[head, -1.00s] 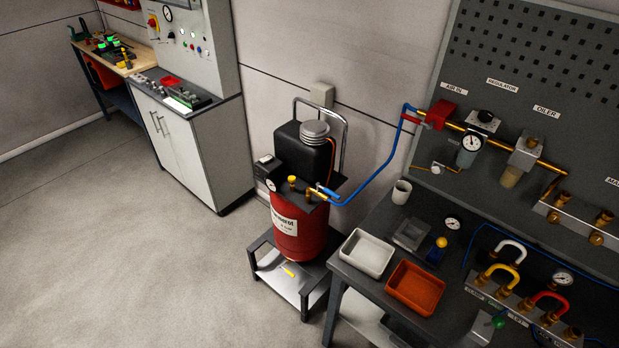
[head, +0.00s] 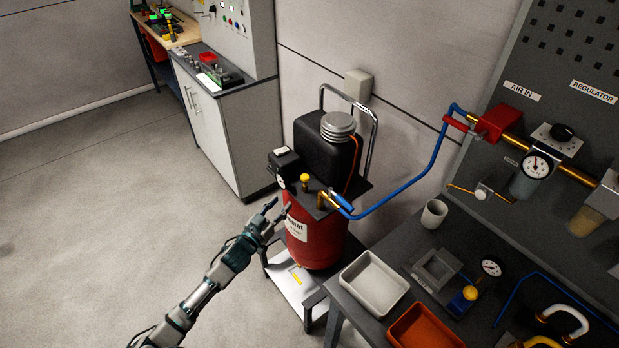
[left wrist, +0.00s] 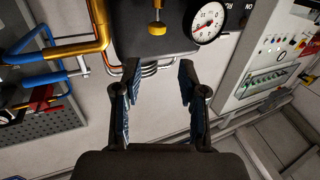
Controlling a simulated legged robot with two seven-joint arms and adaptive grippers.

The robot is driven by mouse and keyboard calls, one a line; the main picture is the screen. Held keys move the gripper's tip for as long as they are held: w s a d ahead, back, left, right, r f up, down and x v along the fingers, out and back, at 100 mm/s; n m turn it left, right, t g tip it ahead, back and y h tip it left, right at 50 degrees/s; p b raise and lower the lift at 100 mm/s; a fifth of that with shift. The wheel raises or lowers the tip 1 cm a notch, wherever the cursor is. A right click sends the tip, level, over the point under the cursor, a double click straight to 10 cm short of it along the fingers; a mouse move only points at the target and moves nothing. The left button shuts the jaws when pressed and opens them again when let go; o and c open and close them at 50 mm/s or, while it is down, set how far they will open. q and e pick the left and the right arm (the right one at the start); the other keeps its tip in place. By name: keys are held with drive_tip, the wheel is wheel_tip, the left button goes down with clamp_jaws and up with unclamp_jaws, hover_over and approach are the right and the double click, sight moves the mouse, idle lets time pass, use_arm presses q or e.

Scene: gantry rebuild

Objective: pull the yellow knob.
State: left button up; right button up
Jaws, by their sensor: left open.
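The yellow knob (head: 304,178) stands upright on the black top of the red compressor tank (head: 316,240), beside a blue-handled valve (head: 341,200). In the left wrist view the yellow knob (left wrist: 157,28) shows at the top, beyond the fingertips and roughly midway between them. A round gauge (left wrist: 208,23) is close to its right. My left gripper (head: 276,211) is in front of the tank, lower than the knob and to its left in the head view. In the left wrist view its open fingers (left wrist: 156,75) have nothing between them. My right gripper is not in view.
A workbench with a white tray (head: 374,283), an orange tray (head: 425,328) and a cup (head: 434,213) is to the right. A blue hose (head: 420,185) runs from the compressor to the wall panel. A white cabinet (head: 208,130) stands behind left. The floor at left is clear.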

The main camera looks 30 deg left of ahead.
sight(305, 178)
use_arm(q)
drive_tip(key=w+b, duration=0.1)
drive_tip(key=w, duration=1.3)
drive_tip(key=shift+d+f, duration=0.1)
drive_tip(key=shift+d, duration=0.05)
drive_tip(key=shift+w, duration=0.45)
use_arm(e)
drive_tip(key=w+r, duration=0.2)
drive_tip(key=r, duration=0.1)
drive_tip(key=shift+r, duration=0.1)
use_arm(q)
drive_tip(key=shift+d, duration=0.1)
